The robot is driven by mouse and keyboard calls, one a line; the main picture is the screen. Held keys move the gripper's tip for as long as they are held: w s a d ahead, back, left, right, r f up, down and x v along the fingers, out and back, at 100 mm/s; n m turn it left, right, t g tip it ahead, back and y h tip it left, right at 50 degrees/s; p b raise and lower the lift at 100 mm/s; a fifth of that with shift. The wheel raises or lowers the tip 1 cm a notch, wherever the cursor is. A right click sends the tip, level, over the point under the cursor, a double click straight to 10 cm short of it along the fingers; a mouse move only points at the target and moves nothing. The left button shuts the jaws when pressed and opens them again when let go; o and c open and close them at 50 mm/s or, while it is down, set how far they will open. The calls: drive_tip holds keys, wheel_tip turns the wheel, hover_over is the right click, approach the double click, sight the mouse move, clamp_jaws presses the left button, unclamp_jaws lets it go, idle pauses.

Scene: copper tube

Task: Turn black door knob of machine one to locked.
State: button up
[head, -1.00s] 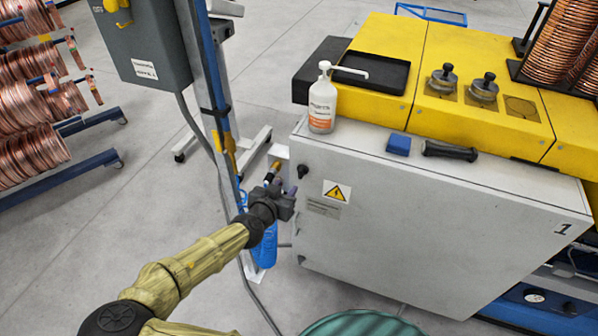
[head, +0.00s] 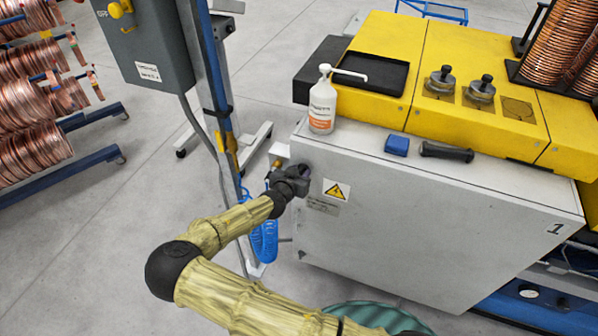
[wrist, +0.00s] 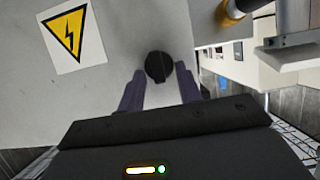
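The black door knob (wrist: 158,67) shows in the wrist view as a round black disc on the light grey door, just beyond and between my fingertips. Whether the fingers touch it I cannot tell. My gripper (wrist: 160,80) is open, its two purple-grey fingers apart on either side of the knob. In the head view my gripper (head: 302,174) is at the upper left of the machine door (head: 400,230), which bears the number 1, and it hides the knob. The door looks closed.
A yellow warning label (head: 337,190) is right of the knob. A post with a blue coiled hose (head: 263,240) stands close left.

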drive_tip(key=shift+c, duration=0.4)
drive_tip(key=shift+s+r, duration=0.1)
clamp_jaws()
drive_tip(key=shift+b, duration=0.75)
drive_tip(key=n+h+b, duration=0.2)
drive_tip(key=n+b, duration=0.2)
drive_tip(key=b, duration=0.1)
drive_tip(key=a+f+n+h+b, duration=0.1)
drive_tip(key=n+h+b, duration=0.2)
drive_tip(key=n+b, duration=0.2)
drive_tip(key=n+h+b, duration=0.2)
drive_tip(key=n+b, duration=0.2)
drive_tip(key=b, duration=0.1)
drive_tip(key=shift+w+a+f+h, duration=0.25)
drive_tip(key=shift+w+f+h, duration=0.05)
drive_tip(key=shift+w, duration=0.05)
drive_tip(key=shift+n+t, duration=0.3)
